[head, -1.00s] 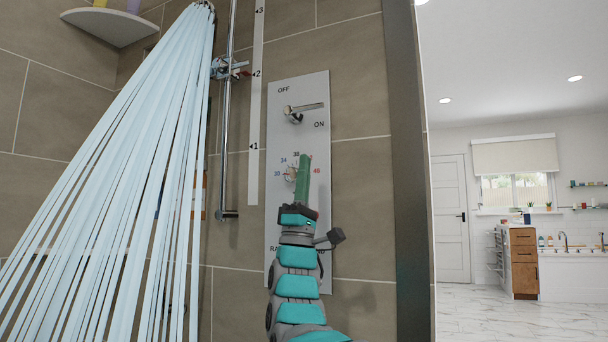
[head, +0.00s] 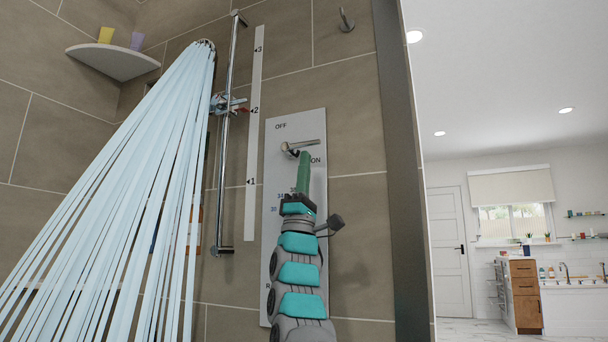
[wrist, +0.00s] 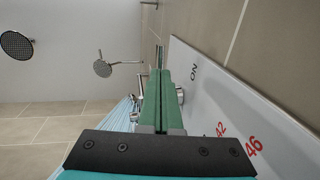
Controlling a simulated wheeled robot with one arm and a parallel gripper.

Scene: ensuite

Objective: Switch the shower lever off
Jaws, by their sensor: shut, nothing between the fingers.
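The chrome shower lever (head: 306,145) sticks out to the right from its round mount on the white control panel (head: 283,262). It lies between the OFF mark above and the ON mark at lower right. My gripper (head: 304,153) is shut and empty, its green fingers pointing up with the tips just below the lever. I cannot tell whether they touch it. In the wrist view the shut fingers (wrist: 160,75) run alongside the panel, and a chrome part (wrist: 180,95) shows partly behind them. The numbered dial is mostly hidden by my gripper in the head view.
Pale blue water streams (head: 130,200) spread down from the shower head at left. A chrome riser rail (head: 229,130) and a white numbered strip (head: 254,130) stand left of the panel. A grey wall edge (head: 402,170) borders the right.

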